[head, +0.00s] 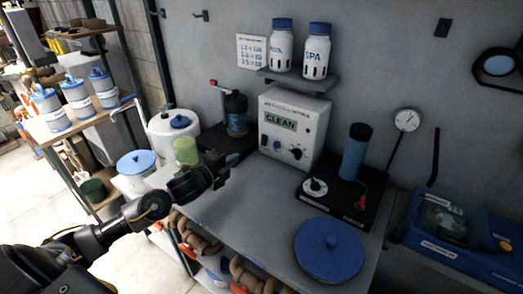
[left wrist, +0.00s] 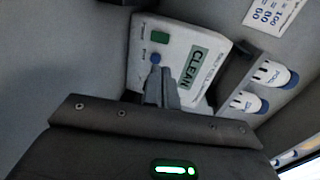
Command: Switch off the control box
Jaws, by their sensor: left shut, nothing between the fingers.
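The control box (head: 305,112) is a white box standing at the back of the grey bench against the wall. Its green display (head: 281,123) reads CLEAN, and a dark knob (head: 297,153) sits at the lower right of its front. In the left wrist view the box (left wrist: 205,52) appears turned, with a green button (left wrist: 132,38) and a blue button (left wrist: 156,58) near one edge. My left gripper (head: 222,172) is shut and empty, in front and to the left of the box. In the left wrist view its fingertips (left wrist: 161,72) overlap the blue button; contact cannot be told.
A dark stand with a pump (head: 236,115) is left of the box. A black base with a blue cylinder (head: 355,152) is right. A blue lid (head: 329,250) lies at the bench front. Two white bottles (head: 317,52) stand on a shelf above. The middle bench is clear.

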